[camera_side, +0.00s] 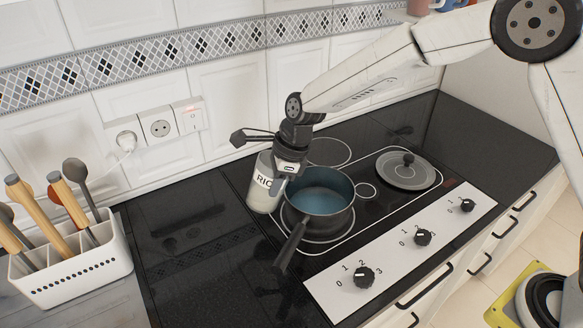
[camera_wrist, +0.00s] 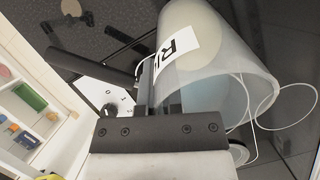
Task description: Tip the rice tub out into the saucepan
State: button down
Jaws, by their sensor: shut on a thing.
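The rice tub (camera_side: 262,186) is a pale, translucent tub with a label reading "RIC". It is held slightly tilted at the left rim of the saucepan, above the hob; I cannot tell whether they touch. My gripper (camera_side: 282,168) is shut on the tub. In the wrist view the tub (camera_wrist: 208,62) fills the upper middle, its open mouth toward the lower right. The saucepan (camera_side: 322,199) is blue-grey inside with a dark handle toward the front left, and stands on a burner. No rice shows in the saucepan. The tub's contents are hard to make out.
A round lid (camera_side: 408,172) with a black knob lies on the hob's right side. A white utensil holder (camera_side: 72,268) with several utensils stands at the left. Control knobs (camera_side: 423,237) line the front. The dark counter (camera_side: 185,255) left of the saucepan is clear.

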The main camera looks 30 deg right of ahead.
aim_at(285, 182)
jog(key=shift+s+d+r+t+y, duration=0.2)
jog(key=shift+d+r+y, duration=0.25)
jog(key=shift+d+y, duration=0.3)
jog(key=shift+s+d+r+t+y, duration=0.2)
jog(key=shift+d+r+y, duration=0.2)
jog(key=shift+d+y, duration=0.35)
jog(key=shift+f+y, duration=0.3)
jog(key=shift+y, duration=0.6)
jog(key=shift+d+f+t+y, duration=0.15)
jog(key=shift+f+t+y, duration=0.2)
jog(key=shift+y, duration=0.55)
jog(key=shift+d+f+t+y, duration=0.1)
jog(key=shift+f+t+y, duration=0.25)
jog(key=shift+y, duration=0.55)
jog(key=shift+s+d+r+y, duration=0.1)
jog(key=shift+d+r+y, duration=0.15)
jog(key=shift+y, duration=0.45)
jog(key=shift+s+d+r+t+y, duration=0.15)
jog(key=shift+d+r+t+y, duration=0.05)
jog(key=shift+d+y, duration=0.3)
jog(key=shift+s+d+r+t+y, duration=0.1)
jog(key=shift+d+r+t+y, duration=0.1)
jog(key=shift+d+y, duration=0.25)
dwell(0.6)
jog(key=shift+d+r+t+y, duration=0.3)
jog(key=shift+y, duration=0.55)
dwell(0.7)
